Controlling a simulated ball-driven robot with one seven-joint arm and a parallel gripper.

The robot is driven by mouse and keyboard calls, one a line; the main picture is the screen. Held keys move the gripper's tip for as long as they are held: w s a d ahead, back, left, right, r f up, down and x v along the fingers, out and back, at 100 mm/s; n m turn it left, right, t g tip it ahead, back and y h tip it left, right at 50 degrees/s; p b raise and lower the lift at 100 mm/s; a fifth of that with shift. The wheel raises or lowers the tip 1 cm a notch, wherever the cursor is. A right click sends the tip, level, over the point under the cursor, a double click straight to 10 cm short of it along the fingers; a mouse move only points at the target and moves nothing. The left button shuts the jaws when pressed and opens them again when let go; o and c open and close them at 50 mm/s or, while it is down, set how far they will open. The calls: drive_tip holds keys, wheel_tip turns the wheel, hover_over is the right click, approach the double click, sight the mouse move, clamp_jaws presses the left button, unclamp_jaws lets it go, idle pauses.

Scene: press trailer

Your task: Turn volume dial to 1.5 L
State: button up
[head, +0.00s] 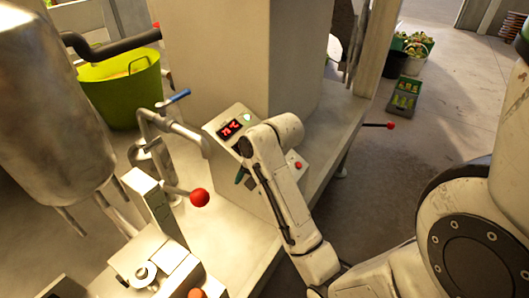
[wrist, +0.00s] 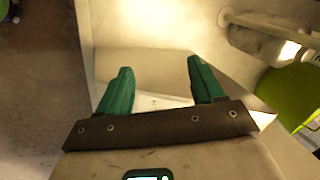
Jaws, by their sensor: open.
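My gripper (wrist: 160,82) is open, with two green fingers spread apart and nothing between them. The control box (head: 222,150) has a red lit display (head: 230,128) and a red button (head: 298,165). I cannot make out a marked volume dial. A round metal knob (head: 146,272) sits on a pale block at the lower left, but I cannot tell whether it is the dial. In the wrist view, a pale surface lies beyond the fingers.
A metal tank (head: 50,100) stands at the left, with a blue-handled tap (head: 175,98) and a red-ball lever (head: 199,197) to its right. A green tub (head: 120,95) stands behind; it also shows in the wrist view (wrist: 290,95).

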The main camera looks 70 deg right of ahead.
drive_tip(key=s+d+r+m+h, duration=0.1)
drive_tip(key=s+d+r+m, duration=0.15)
drive_tip(key=d+r, duration=0.2)
drive_tip(key=s+d+r+m, duration=0.2)
drive_tip(key=d+r+m, duration=0.1)
drive_tip(key=d, duration=0.3)
drive_tip(key=shift+n, duration=0.25)
drive_tip(key=b+x, duration=0.2)
drive_tip(key=x, duration=0.1)
drive_tip(key=b+x, duration=0.5)
drive_tip(key=b, duration=0.1)
drive_tip(key=shift+w+d+f, duration=0.25)
drive_tip(key=shift+w+d, duration=0.05)
drive_tip(key=shift+w, duration=0.05)
drive_tip(key=shift+x, duration=1.1)
drive_tip(key=shift+r+p, duration=0.1)
drive_tip(key=shift+p, duration=0.2)
drive_tip(key=c, duration=1.1)
